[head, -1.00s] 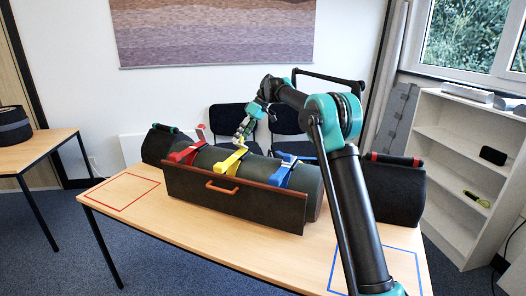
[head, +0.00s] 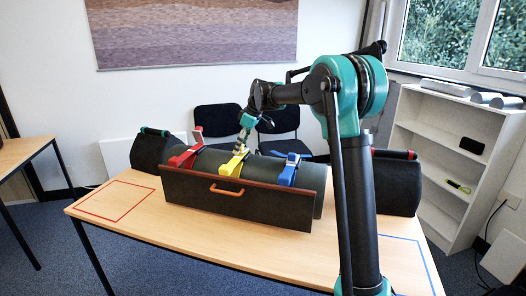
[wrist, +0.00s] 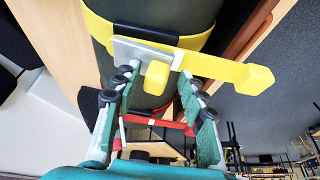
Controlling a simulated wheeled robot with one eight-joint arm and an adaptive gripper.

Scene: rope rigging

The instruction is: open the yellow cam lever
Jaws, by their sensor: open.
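The yellow cam lever (head: 234,165) sits on a yellow strap around a dark green roll, in the middle of three buckles. In the wrist view the lever (wrist: 225,68) lies across the roll, its thick end pointing right, with a grey metal plate and a yellow block (wrist: 156,77) at its buckle. My gripper (wrist: 158,98) is open and empty, its fingers on either side of the yellow block's line. In the head view my gripper (head: 241,143) is just above and behind the yellow lever. Whether the fingers touch it cannot be told.
A red buckle (head: 182,159) with an upright piece is left of the yellow one, and a blue buckle (head: 290,168) is right. A dark board with an orange handle (head: 227,189) stands in front of the roll. Dark rolls lie at both sides on the table (head: 150,232).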

